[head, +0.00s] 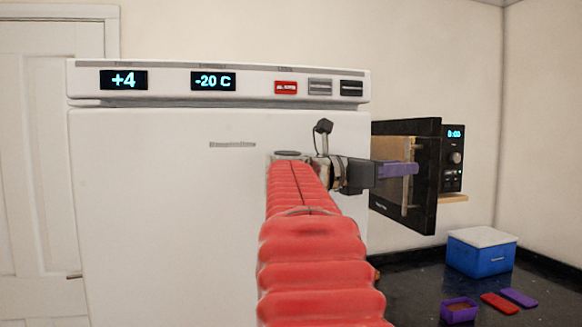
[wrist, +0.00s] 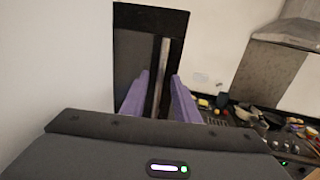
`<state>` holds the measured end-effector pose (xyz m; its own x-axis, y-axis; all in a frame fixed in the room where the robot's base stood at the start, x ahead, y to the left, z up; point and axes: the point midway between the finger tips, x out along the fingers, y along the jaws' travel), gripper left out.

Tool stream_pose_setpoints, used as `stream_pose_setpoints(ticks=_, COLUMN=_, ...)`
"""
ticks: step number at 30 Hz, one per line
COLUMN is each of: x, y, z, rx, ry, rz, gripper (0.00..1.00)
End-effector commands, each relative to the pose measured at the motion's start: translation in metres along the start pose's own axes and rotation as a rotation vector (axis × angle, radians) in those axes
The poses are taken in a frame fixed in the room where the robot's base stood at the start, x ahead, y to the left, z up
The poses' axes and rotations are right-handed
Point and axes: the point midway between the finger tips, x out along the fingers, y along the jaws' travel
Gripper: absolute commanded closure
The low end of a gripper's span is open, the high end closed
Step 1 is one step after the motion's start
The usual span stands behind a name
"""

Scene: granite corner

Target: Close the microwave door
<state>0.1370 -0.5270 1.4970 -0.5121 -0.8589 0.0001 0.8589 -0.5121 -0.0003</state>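The microwave (head: 453,158) is on the right in the head view, with a lit display on its control panel. Its black door (head: 425,205) stands out from the body, its right edge nearer me, so it looks open. The door also shows in the wrist view (wrist: 135,50), with a pale upright handle (wrist: 160,72). My gripper (head: 412,169) is at the door's face with purple fingers. In the wrist view the fingers (wrist: 160,84) are apart, with the handle showing between them. I cannot tell whether either finger touches the handle.
A white fridge (head: 160,200) fills the left and middle, close beside my arm. A blue box with a white lid (head: 480,258), a purple tub (head: 459,311) and red and purple lids sit on the dark counter (head: 415,280). The wrist view shows a cluttered worktop (wrist: 265,120) at right.

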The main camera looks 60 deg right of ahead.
Motion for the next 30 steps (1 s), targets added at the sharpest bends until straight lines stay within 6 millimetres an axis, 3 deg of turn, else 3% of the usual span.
stream_pose_setpoints(ticks=9, x=0.0019, y=0.0001, z=0.0, rx=0.0, ry=0.0, rz=0.001, gripper=0.72)
stream_pose_setpoints(ticks=21, x=0.0015, y=0.0003, z=0.0, rx=0.0, ry=0.0, rz=0.001, gripper=1.0)
stream_pose_setpoints(ticks=30, x=0.0014, y=0.0004, z=0.0001, rx=0.0, ry=0.0, rz=0.002, gripper=1.0)
